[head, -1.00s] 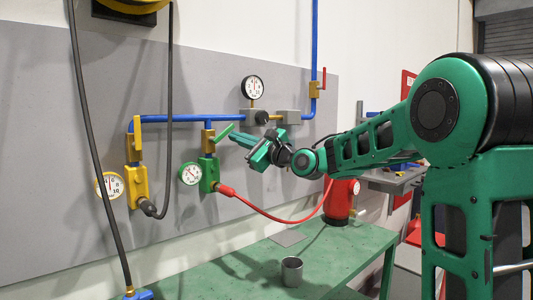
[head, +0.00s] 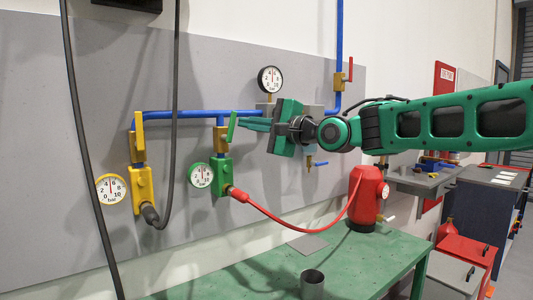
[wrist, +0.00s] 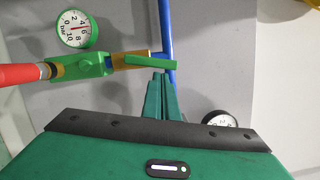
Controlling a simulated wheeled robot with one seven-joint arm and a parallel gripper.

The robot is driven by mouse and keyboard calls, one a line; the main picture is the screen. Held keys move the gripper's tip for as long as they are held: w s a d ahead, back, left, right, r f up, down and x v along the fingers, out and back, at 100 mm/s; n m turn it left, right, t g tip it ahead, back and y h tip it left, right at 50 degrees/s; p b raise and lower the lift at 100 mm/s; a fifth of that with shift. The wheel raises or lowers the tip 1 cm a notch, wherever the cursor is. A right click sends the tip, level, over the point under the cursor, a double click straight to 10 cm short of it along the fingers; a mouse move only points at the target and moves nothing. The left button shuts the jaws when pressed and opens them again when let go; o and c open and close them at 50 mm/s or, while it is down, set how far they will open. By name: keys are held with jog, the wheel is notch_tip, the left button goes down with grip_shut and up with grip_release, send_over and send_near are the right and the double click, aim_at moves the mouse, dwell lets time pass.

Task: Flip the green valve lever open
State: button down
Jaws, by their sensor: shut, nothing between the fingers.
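The green valve lever (head: 232,127) stands nearly upright above its green valve body (head: 222,175), roughly in line with the short blue pipe. In the wrist view the lever (wrist: 153,62) lies lengthwise along the line of the valve body (wrist: 85,66). My gripper (head: 245,124) is shut and empty, just right of the lever in the head view. In the wrist view its fingertips (wrist: 160,80) point at the lever from close by; whether they touch it I cannot tell. A green-rimmed gauge (head: 201,175) sits left of the valve and also shows in the wrist view (wrist: 76,29).
A yellow valve (head: 141,185) with its gauge is on the left, with black hoses hanging near it. A red hose (head: 280,221) runs from the green valve to a red tank (head: 367,200). A metal cup (head: 312,284) stands on the green table (head: 250,275).

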jog(key=s+d+f, duration=0.1)
jog(key=s+d, duration=0.2)
jog(key=d, duration=0.8)
jog(key=shift+s+f, duration=0.2)
jog(key=shift+f, duration=0.1)
